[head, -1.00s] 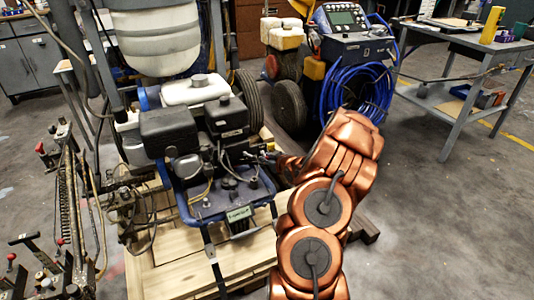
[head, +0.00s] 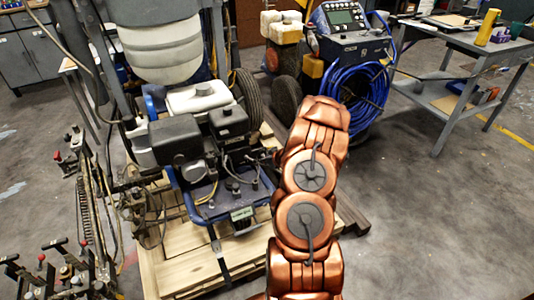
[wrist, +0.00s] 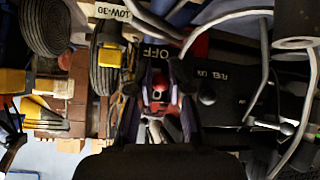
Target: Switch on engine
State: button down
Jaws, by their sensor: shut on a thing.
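The engine (head: 178,138) of the line striper sits in a blue frame on a wooden pallet, left of my arm in the head view. In the wrist view, a small red switch knob (wrist: 160,82) lies just below a white "OFF" label (wrist: 156,54) on a black panel (wrist: 222,94). The panel also reads "FUEL ON". My gripper (wrist: 160,98) has its dark fingers on both sides of the red knob and is shut on it. In the head view my copper arm hides most of the gripper, and the knob cannot be made out.
Hoses and cables (wrist: 228,16) cross close to the panel in the wrist view. In the head view, a cart with a coiled blue hose (head: 352,95) stands behind my arm, and a grey table (head: 465,45) is at the right. The floor at the lower right is clear.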

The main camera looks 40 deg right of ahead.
jog(key=shift+w+r+g+p, duration=0.2)
jog(key=shift+r+g+p, duration=0.55)
jog(key=shift+p, duration=3.55)
jog(key=shift+f+g+y+p, duration=0.25)
jog(key=shift+f+y+p, duration=0.1)
jog(key=shift+p, duration=1)
jog(key=c, duration=1.1)
grip_release()
jog(key=shift+s+r, duration=0.1)
jog(key=shift+s, duration=0.05)
jog(key=v, duration=1.1)
jog(key=shift+s+r, duration=0.2)
jog(key=shift+r, duration=0.05)
